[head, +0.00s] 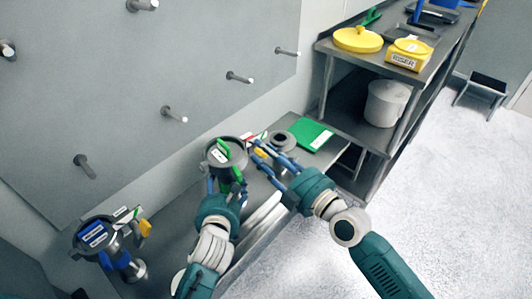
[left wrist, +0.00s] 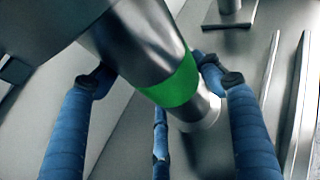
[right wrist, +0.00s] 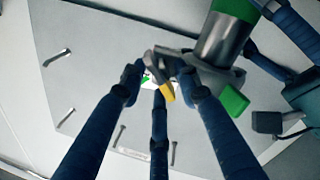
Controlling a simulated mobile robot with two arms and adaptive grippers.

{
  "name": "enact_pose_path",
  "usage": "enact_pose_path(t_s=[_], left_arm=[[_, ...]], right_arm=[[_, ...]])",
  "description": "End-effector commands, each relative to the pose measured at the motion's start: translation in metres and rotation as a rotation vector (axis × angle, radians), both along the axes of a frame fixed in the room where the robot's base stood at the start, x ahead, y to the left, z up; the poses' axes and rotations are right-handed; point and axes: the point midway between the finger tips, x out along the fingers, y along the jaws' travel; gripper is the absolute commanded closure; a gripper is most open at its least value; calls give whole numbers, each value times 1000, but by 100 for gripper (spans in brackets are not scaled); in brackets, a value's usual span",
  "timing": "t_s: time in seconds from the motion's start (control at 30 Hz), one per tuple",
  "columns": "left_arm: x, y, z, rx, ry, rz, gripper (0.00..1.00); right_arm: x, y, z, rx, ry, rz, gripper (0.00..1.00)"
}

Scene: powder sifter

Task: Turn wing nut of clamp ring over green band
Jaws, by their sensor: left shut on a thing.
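The metal tube with a green band (left wrist: 178,85) slants across the left wrist view. My left gripper (left wrist: 155,78) is shut on it, with a finger on each side at the band. In the head view this sifter (head: 226,153) stands on the low bench, with my left gripper (head: 228,184) below its rim. The grey clamp ring (right wrist: 212,72) has a yellow wing nut (right wrist: 167,93), which also shows in the head view (head: 259,142). My right gripper (right wrist: 160,82) is open, its fingertips on either side of the wing nut; contact cannot be told.
A second sifter with blue parts (head: 93,236) stands at the left of the bench. A grey round part (head: 283,139) and a green board (head: 311,134) lie just right of my right gripper. Wall pegs (head: 173,114) stick out behind. Shelving (head: 350,85) stands at the right.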

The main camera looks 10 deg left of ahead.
Motion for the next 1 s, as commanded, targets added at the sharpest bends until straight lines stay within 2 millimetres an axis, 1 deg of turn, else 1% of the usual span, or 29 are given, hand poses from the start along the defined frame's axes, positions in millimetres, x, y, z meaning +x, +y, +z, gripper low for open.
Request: enact_pose_path(t_s=[0.13,0.2,0.3,0.67,0.87,1.0], left_arm=[[0,0,-1,-2,2,1,89],[0,0,-1,-2,2,1,89],[0,0,-1,-2,2,1,89],[0,0,-1,-2,2,1,89],[0,0,-1,-2,2,1,89],[0,0,-1,-2,2,1,89]], right_arm=[[0,0,0,0,0,0,68],[0,0,0,0,0,0,82],[0,0,0,0,0,0,100],[0,0,0,20,22,1,100],[0,-1,0,84,93,1,100],[1,-1,0,157,175,2,100]])
